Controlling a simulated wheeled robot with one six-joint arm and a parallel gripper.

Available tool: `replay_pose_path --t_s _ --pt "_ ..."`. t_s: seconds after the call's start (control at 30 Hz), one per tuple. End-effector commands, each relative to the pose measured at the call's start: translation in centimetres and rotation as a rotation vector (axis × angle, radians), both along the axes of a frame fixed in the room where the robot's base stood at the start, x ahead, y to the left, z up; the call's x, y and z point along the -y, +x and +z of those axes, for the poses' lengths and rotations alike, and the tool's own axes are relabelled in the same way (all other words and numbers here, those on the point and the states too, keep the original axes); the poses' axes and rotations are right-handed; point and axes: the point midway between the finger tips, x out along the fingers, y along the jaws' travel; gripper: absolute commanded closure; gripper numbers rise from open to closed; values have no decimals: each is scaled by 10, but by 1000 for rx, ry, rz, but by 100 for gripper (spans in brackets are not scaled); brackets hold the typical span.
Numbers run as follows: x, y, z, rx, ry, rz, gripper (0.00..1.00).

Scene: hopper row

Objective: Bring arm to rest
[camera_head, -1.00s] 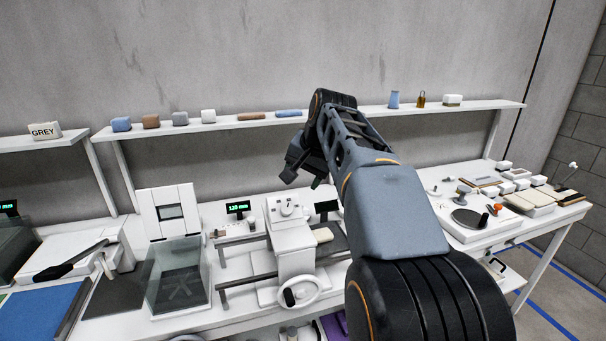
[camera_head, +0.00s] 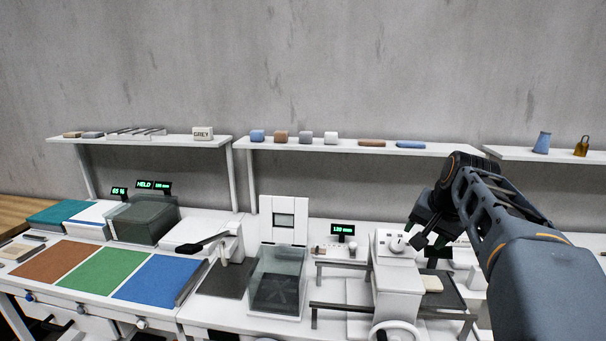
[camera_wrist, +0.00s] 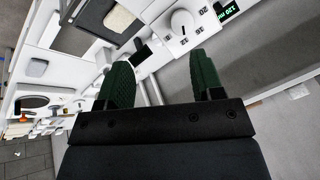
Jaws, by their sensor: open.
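My gripper (camera_head: 424,236) is at the right of the head view, in front of the wall shelf and above the white machine with a dial (camera_head: 397,270). In the wrist view my gripper (camera_wrist: 162,84) shows two dark green fingers spread apart, with nothing between them. The machine's dial face also shows in the wrist view (camera_wrist: 184,28), beyond the fingers. My arm covers the bench behind it at the right of the head view.
A clear-walled box (camera_head: 278,290) and a dark board with a black-handled lever (camera_head: 203,243) stand left of the machine. Brown, green (camera_head: 103,270) and blue panels lie farther left. A shelf (camera_head: 345,147) holds small blocks. Blank wall is above.

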Motion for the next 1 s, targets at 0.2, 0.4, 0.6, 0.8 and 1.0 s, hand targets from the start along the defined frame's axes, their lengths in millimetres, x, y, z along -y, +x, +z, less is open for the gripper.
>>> replay_pose_path --t_s 0.2,0.4,0.6,0.8,1.0 --pt "-47 -58 -79 -78 -151 247 39" --pt "-91 -118 -136 -112 -250 468 39" --pt "-120 -155 -158 -100 -285 589 39" --pt "-130 -156 -151 -69 -294 622 39" --pt "-130 -156 -151 -71 -293 620 39"
